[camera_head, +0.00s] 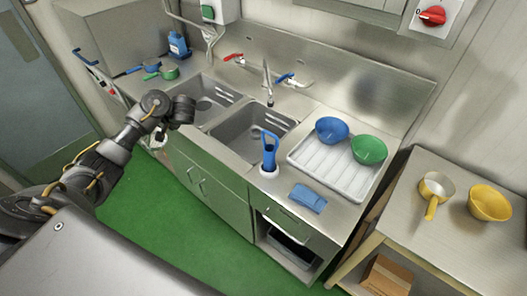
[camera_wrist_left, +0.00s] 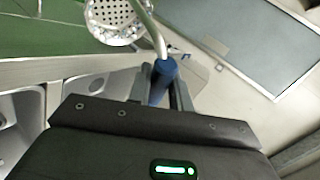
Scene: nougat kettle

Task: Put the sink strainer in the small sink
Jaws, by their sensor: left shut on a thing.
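In the left wrist view my left gripper (camera_wrist_left: 161,86) is shut on the blue handle (camera_wrist_left: 164,70) of the sink strainer. The strainer's round, perforated metal part (camera_wrist_left: 112,18) hangs out beyond the fingers on a curved metal rod, over the green floor by the counter's edge. In the head view my left arm covers most of the gripper; a small pale part (camera_head: 157,142) shows below the wrist, perhaps the strainer. The small sink (camera_head: 203,103) is the left basin, just right of my wrist. My right gripper is not in view.
The larger sink (camera_head: 245,134) lies to the right, with a blue tool in a holder (camera_head: 269,152) at its front. A white drying tray (camera_head: 335,170) holds a blue bowl and a green bowl.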

